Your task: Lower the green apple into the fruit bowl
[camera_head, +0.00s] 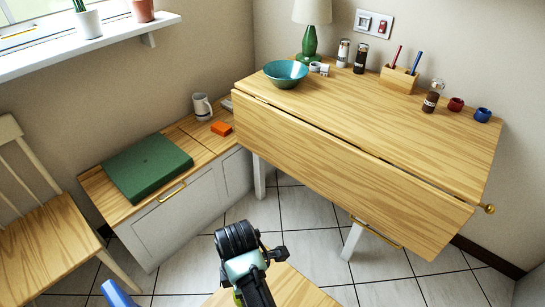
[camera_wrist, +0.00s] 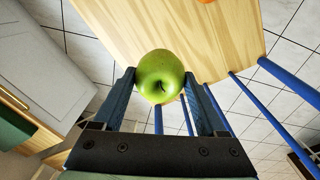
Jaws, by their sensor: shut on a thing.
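The green apple (camera_wrist: 161,77) is in the wrist view, between the two blue fingers of my gripper (camera_wrist: 160,80). The fruit bowl is likely the teal bowl (camera_head: 286,73) on the left part of the wooden table in the head view. The part of its inside that shows looks empty. My arm is at the bottom middle of the head view, well apart from the bowl; the apple cannot be made out clearly there. The bowl is not in the wrist view.
The wooden table (camera_head: 370,115) also holds a green lamp (camera_head: 309,40), shakers, a pen holder (camera_head: 398,79) and small pots. A wooden-topped seat (camera_wrist: 185,45) is below my gripper.

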